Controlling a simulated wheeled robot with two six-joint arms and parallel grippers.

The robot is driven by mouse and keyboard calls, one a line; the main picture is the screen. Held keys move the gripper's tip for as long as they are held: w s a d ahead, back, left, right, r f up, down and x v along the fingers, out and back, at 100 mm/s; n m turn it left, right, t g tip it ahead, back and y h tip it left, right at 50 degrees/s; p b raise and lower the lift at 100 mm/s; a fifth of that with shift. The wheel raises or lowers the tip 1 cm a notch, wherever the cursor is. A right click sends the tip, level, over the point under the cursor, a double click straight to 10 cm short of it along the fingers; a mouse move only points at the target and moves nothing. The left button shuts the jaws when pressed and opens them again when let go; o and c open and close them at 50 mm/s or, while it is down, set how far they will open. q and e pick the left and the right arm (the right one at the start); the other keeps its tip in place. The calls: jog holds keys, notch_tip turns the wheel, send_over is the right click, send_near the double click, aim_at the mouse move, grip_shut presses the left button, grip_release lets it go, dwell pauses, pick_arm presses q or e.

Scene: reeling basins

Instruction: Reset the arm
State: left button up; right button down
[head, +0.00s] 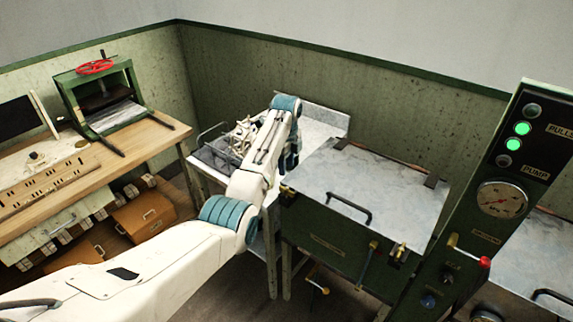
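My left arm (255,180) reaches in from the lower left, with white links and teal joint bands. It bends up to a teal joint at the top and then folds down. My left gripper (291,160) is small and mostly hidden behind the forearm, between the wire rack and the lidded basin. Its fingers are not clear, so I cannot tell whether it is open or shut. My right arm and gripper are not in view.
A green basin with a closed metal lid (370,185) and black handle stands right of my arm. A control panel (495,190) with green lights and a gauge rises at right. A wooden bench (150,140) bears a green press (97,95). A wire rack (215,150) sits behind my arm.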

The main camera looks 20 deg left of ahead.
pick_arm(q)
jog(key=shift+r, duration=0.7)
